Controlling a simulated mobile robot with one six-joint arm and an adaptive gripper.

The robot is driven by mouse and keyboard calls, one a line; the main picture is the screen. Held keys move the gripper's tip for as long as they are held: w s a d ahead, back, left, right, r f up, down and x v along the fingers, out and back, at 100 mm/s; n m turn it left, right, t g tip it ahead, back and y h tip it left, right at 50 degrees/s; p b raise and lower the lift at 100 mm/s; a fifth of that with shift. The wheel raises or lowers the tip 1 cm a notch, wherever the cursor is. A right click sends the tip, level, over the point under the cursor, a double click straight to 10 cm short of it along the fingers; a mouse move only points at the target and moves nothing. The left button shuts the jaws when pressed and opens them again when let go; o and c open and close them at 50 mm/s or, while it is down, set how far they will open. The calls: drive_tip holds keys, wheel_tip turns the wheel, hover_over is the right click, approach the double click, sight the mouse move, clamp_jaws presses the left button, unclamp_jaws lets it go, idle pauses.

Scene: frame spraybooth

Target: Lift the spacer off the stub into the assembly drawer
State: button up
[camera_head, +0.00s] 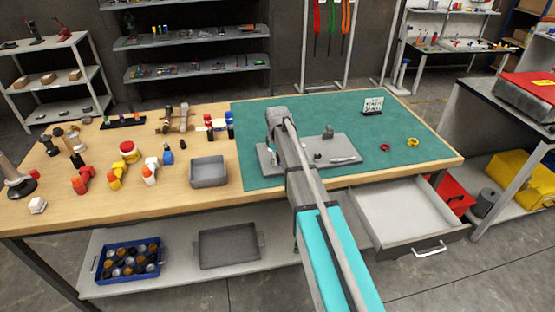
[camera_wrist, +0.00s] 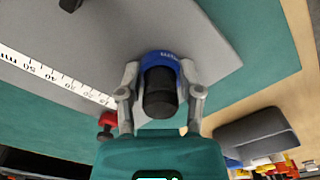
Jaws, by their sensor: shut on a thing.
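In the wrist view my gripper (camera_wrist: 160,78) is shut, its two fingers on either side of a blue ring (camera_wrist: 160,57) with pale lettering, which looks like the spacer. A black cylinder (camera_wrist: 160,93), seemingly the stub, shows within the ring, nearer the camera. I cannot tell whether the ring is still seated on it. The grey plate (camera_wrist: 205,35) lies behind them. In the head view my arm hides the gripper and the ring over the plate (camera_head: 268,160). The assembly drawer (camera_head: 400,213) is pulled open below the bench's right side and looks empty.
On the green mat (camera_head: 425,122) lie a dark red ring (camera_head: 384,147) and a yellow ring (camera_head: 412,142), near a small sign (camera_head: 372,105). The space above the drawer is clear.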

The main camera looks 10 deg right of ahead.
drive_tip(key=shift+r, duration=0.2)
drive_tip(key=shift+r+p, duration=2.8)
drive_tip(key=shift+p, duration=0.2)
drive_tip(key=shift+r, duration=0.25)
